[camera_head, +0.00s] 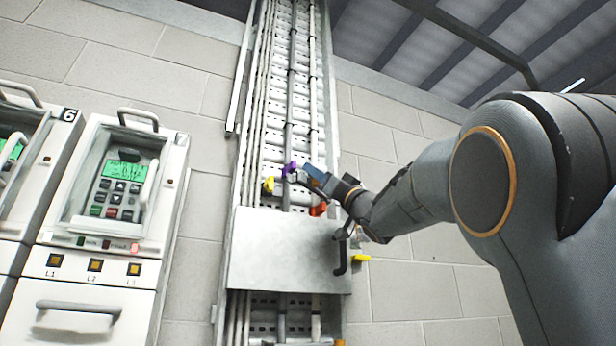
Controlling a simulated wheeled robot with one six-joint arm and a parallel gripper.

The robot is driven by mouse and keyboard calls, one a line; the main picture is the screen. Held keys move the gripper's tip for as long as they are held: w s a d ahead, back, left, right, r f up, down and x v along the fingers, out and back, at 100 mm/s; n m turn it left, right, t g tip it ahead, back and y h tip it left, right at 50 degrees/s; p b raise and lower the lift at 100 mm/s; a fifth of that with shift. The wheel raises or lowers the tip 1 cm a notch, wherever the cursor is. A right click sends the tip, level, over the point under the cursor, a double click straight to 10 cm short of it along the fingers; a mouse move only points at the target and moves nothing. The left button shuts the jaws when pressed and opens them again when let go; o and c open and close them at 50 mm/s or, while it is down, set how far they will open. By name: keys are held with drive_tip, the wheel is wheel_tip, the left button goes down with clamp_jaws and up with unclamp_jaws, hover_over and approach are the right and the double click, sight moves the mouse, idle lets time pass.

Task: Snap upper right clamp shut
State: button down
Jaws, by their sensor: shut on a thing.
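A steel cable ladder (282,85) runs up the block wall with grey cables along it. A small purple clamp (289,169) sits on a cable at mid-height. My gripper (302,173) reaches in from the right, its tips shut on the purple clamp. A small blue piece (315,175) shows at the gripper; I cannot tell if it is a finger or another clamp. A yellow part (268,185) is at the lower left of the purple clamp. An orange-red part (318,209) is below the gripper. Whether the clamp is closed is too small to tell.
Drive cabinets (115,200) with handles stand at left. Bare block wall is right of the ladder.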

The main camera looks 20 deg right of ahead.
sight(307, 178)
drive_tip(key=shift+w+a, duration=1.25)
drive_tip(key=c, duration=1.6)
unclamp_jaws()
drive_tip(key=shift+o, duration=0.2)
drive_tip(key=b+v, duration=0.2)
drive_tip(key=v, duration=0.5)
drive_tip(key=shift+s+d+f, duration=0.15)
drive_tip(key=shift+f, duration=0.15)
